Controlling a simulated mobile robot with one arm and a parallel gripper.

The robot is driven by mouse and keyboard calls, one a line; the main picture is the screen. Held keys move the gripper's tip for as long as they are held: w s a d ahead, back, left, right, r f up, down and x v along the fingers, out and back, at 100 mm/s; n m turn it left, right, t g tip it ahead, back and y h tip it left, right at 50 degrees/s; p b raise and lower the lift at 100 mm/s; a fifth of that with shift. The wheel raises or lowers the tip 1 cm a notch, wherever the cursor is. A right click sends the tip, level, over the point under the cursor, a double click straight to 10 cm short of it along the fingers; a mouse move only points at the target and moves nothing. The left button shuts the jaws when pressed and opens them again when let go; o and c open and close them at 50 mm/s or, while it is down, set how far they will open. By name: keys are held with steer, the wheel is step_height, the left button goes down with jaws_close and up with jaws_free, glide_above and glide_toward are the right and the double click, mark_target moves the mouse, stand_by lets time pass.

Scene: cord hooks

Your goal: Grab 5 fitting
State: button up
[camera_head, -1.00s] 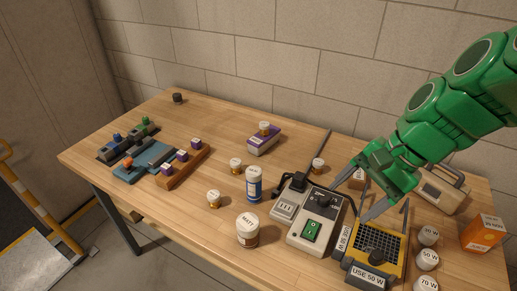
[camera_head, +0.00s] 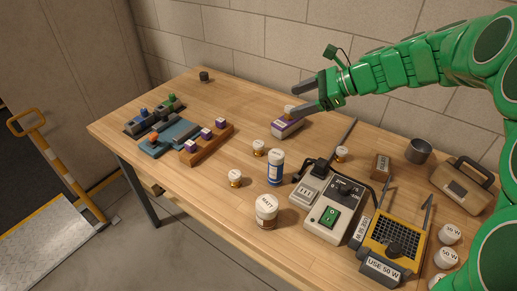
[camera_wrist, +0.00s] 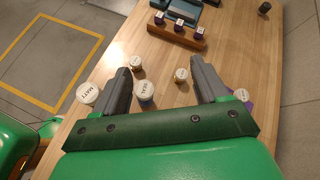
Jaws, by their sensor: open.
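Several small brass fittings with white labelled tops stand on the table; I cannot read their labels. One fitting (camera_head: 235,178) is at the front, another (camera_head: 259,148) left of the blue bottle (camera_head: 275,167), a third (camera_head: 341,154) near the black cord. In the wrist view, two fittings (camera_wrist: 137,63) (camera_wrist: 181,75) show between the open fingers, with the bottle's white cap (camera_wrist: 144,90).
A white jar (camera_head: 266,211) stands at the front. A grey switch unit (camera_head: 333,216) and a yellow tool marked USE 50 W (camera_head: 392,243) fill the right. A wooden rack (camera_head: 207,145) with purple-topped pieces is at left.

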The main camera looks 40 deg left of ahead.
mark_target(260, 143)
steer(key=shift+w+a+f+m+y, duration=1.1)
steer(key=shift+w+a+f+m, duration=0.75)
steer(key=shift+w+a, duration=1.9)
steer(key=f, duration=0.6)
steer(key=s+a+f, duration=0.1)
steer(key=f, duration=1.3)
steer(key=shift+s+a, duration=0.2)
steer(key=shift+s, duration=0.1)
steer(key=shift+x, duration=3.85)
steer(key=shift+w+r, duration=0.1)
steer(key=shift+c, duration=0.5)
steer(key=c, duration=1)
